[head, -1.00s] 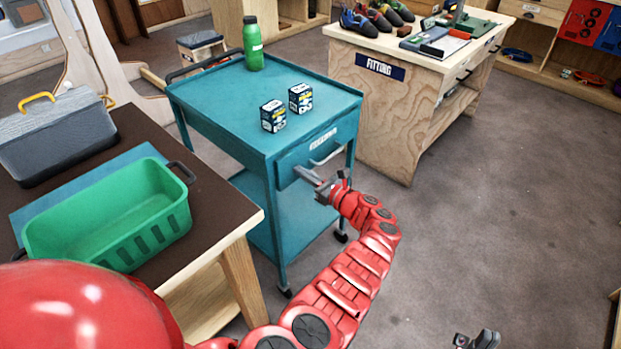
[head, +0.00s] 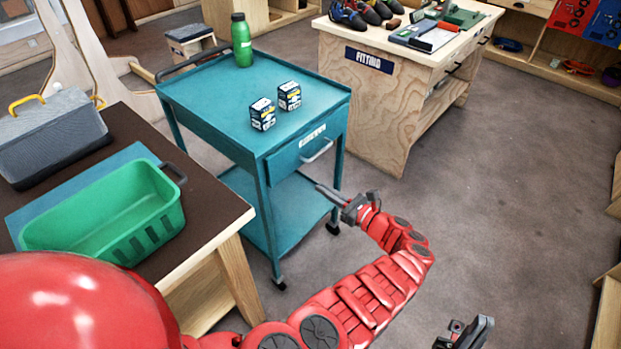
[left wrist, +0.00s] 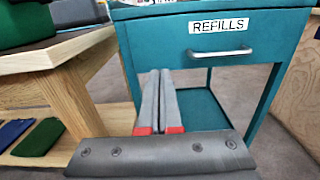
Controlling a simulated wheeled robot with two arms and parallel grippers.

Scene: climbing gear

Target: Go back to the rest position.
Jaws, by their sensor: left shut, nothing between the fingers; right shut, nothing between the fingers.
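My left gripper (head: 322,190) is shut and empty in front of the teal trolley (head: 210,98), below and apart from its drawer handle (head: 317,152). In the left wrist view its two fingers (left wrist: 160,85) lie together and point toward the trolley, with nothing between them. The drawer (left wrist: 222,35), labelled REFILLS, looks closed. My right gripper (head: 458,332) is at the bottom of the head view, low over the floor, shut and apart from any object.
Two small boxes (head: 263,114) and a green bottle (head: 241,42) stand on the trolley. A brown table (head: 208,200) with a green basket (head: 165,222) is at the left. The FITTING bench (head: 370,100) stands behind. The floor (head: 510,190) at the right is clear.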

